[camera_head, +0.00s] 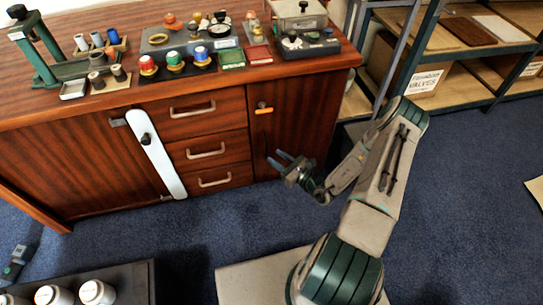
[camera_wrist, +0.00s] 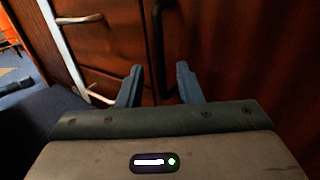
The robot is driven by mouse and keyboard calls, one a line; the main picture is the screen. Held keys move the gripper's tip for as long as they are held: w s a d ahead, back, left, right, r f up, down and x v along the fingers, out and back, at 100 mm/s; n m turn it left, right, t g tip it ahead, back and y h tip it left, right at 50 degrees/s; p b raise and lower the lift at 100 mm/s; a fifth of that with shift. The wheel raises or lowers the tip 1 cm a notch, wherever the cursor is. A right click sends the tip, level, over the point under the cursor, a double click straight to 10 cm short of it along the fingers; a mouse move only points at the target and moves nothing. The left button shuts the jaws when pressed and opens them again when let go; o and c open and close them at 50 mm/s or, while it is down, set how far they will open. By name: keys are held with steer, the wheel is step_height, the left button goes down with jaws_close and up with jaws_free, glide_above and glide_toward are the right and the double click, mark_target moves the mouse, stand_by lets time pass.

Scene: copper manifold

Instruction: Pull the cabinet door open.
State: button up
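The wooden cabinet has a red-brown door (camera_head: 288,115) right of its drawers, and this door looks closed. A small orange fitting (camera_head: 263,108) sits near the door's upper left. My gripper (camera_head: 279,157) is low in front of this door, its fingers pointing toward it. In the wrist view the two blue-grey fingers (camera_wrist: 158,84) are apart with nothing between them. A dark vertical bar, seemingly the door's handle (camera_wrist: 158,45), stands ahead, its lower end between the fingertips in the picture. I cannot tell how far it is from them.
Three drawers (camera_head: 205,152) with pale handles are left of the door. A pale strip (camera_head: 155,152) crosses the left door's edge. The cabinet top (camera_head: 300,75) holds valves, spools and trays. A shelf rack (camera_head: 470,95) stands right. Blue carpet (camera_head: 450,190) is open on the right.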

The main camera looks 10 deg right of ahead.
mark_target(267, 152)
steer(key=x, duration=0.3)
steer(key=shift+w+a, duration=0.1)
jaws_close()
